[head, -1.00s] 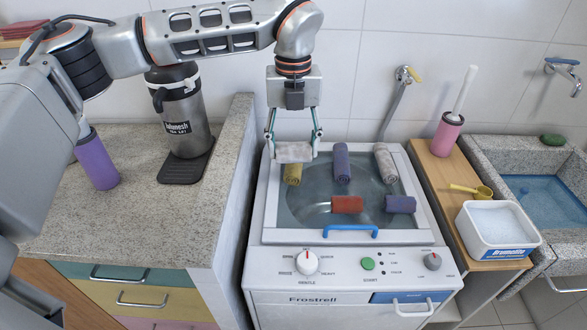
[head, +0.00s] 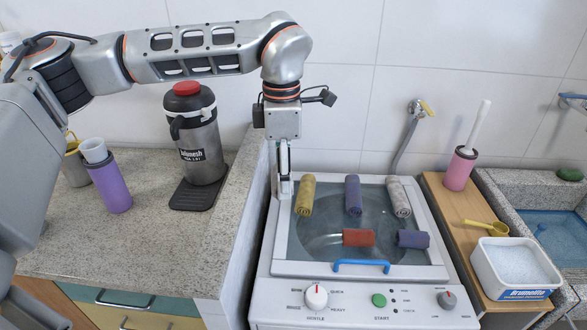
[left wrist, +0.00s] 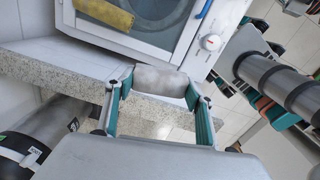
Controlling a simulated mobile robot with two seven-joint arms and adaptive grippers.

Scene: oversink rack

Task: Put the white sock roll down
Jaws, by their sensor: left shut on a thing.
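My left gripper (head: 284,192) is above the left edge of the washing machine's lid, just left of the mustard sock roll (head: 305,195). It is seen edge-on in the head view. In the left wrist view my left gripper (left wrist: 160,88) is shut on the white sock roll (left wrist: 160,80), which lies crosswise between the teal fingers. In the head view the held roll is mostly hidden by the gripper. The washing machine (head: 283,238) has a glass lid with a dark blue roll (head: 353,195), a grey roll (head: 399,197), a red roll (head: 358,237) and a purple roll (head: 412,239). My right gripper is not in view.
A stone counter (head: 130,225) with a black flask (head: 197,135) and a purple cup (head: 110,187) is at left. A blue handle (head: 361,266) sits at the lid's front. A wooden shelf (head: 455,210) with a white tub (head: 515,268) stands at right. The lid's front left is clear.

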